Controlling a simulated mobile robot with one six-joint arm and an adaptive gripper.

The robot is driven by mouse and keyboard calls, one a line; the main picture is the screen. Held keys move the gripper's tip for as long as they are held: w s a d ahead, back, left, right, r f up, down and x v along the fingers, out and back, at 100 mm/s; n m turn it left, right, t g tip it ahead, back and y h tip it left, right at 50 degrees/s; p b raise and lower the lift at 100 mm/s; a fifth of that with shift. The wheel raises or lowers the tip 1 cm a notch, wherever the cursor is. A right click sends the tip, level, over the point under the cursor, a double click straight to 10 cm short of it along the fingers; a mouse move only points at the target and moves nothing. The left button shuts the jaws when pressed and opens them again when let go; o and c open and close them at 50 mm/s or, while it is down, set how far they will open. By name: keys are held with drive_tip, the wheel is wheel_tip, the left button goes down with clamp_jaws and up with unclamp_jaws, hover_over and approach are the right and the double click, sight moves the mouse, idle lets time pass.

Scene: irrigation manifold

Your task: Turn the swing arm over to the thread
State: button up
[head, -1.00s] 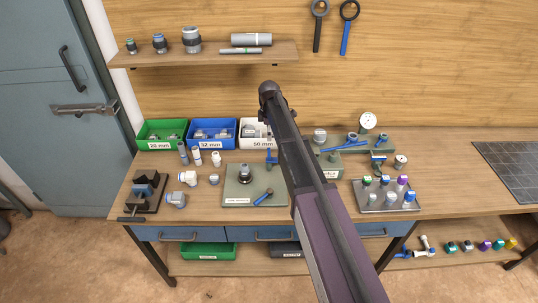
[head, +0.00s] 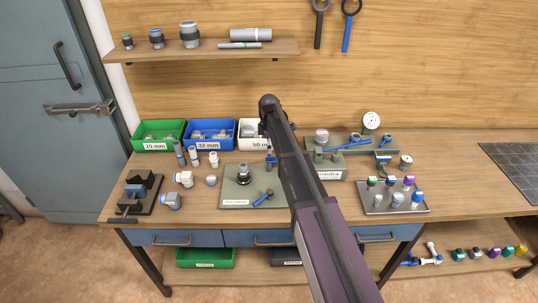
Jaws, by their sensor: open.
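A blue bar (head: 343,146) lies slanted on a grey-green stand (head: 378,141) at the back right of the bench. It looks like the swing arm, but it is too small to be sure. A grey round fitting (head: 321,136) is at the stand's left end and a white dial (head: 371,120) rises at its right. A labelled grey-green block (head: 329,168) stands in front, partly hidden by my arm. I cannot pick out the thread for certain. My arm crosses the middle of the view. My gripper does not show; it is hidden behind the arm.
A grey-green plate (head: 233,202) with a fitting and a blue-handled tool lies left of my arm. A grey tray (head: 374,209) of coloured caps lies to the right. Green (head: 152,144) and blue bins (head: 204,145) line the back. Loose fittings and a vice-like dark stand (head: 140,204) are left.

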drive_tip(key=shift+f+b, duration=0.95)
drive_tip(key=shift+f, duration=0.25)
drive_tip(key=c, duration=1.1)
